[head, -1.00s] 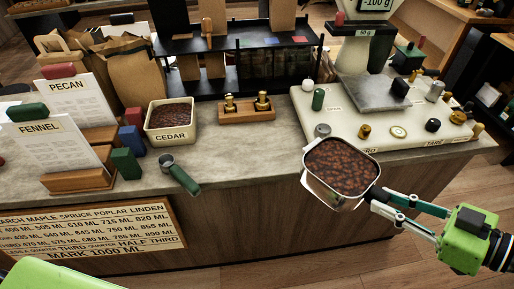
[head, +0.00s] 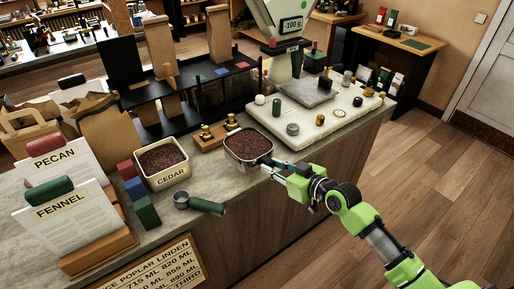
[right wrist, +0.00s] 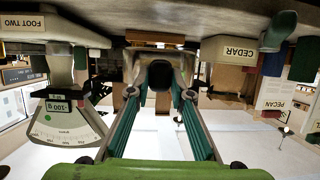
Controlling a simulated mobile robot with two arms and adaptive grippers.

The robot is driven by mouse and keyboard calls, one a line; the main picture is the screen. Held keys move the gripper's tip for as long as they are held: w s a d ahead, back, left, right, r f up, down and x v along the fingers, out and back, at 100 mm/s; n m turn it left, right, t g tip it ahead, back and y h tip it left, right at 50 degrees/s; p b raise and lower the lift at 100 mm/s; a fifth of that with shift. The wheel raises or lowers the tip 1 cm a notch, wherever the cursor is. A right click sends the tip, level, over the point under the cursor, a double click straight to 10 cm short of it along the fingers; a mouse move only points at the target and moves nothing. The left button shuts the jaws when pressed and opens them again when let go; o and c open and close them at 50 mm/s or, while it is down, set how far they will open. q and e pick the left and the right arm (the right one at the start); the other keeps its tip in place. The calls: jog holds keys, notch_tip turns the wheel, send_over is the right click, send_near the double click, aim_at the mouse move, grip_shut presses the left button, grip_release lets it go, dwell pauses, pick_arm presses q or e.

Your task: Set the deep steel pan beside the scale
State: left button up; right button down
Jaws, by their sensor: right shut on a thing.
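The deep steel pan (head: 242,162), filled with dark reddish-brown beans, is at the counter's front edge area, left of the scale (head: 308,92) and its white board. It looks upright and close to the counter top; I cannot tell whether it touches. My right gripper (head: 267,162) is shut on the pan's right side. In the right wrist view, which is upside down, the fingers (right wrist: 160,88) reach toward the pan, and the scale's dial (right wrist: 68,120) shows at left. The scale display reads -100 g. My left gripper is out of view.
The cedar bin (head: 165,170) stands left of the pan, with a green-handled scoop (head: 205,206) in front. A wooden block with brass weights (head: 212,136) sits just behind the pan. Small knobs and weights stand on the white board (head: 270,130). A black rack is behind.

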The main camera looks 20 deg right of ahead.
aim_at(264, 156)
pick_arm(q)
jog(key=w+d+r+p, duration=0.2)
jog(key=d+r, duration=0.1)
pick_arm(e)
jog(key=shift+m+h, duration=0.3)
jog(key=shift+m, duration=0.1)
jog(key=w, duration=0.3)
jog(key=w+a, duration=0.1)
jog(key=w, duration=0.1)
jog(key=shift+w+a, duration=0.2)
jog(key=shift+w, duration=0.2)
jog(key=shift+w+a, duration=0.15)
jog(key=shift+a, duration=0.2)
jog(key=shift+r, duration=0.1)
notch_tip(264, 156, down, 6)
jog(key=b, duration=0.4)
jog(key=shift+b, duration=0.4)
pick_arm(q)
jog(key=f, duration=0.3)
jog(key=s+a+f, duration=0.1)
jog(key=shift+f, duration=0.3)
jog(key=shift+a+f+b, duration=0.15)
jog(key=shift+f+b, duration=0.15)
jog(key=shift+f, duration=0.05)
pick_arm(e)
jog(key=shift+f, duration=0.5)
jog(key=c, duration=1.7)
grip_release()
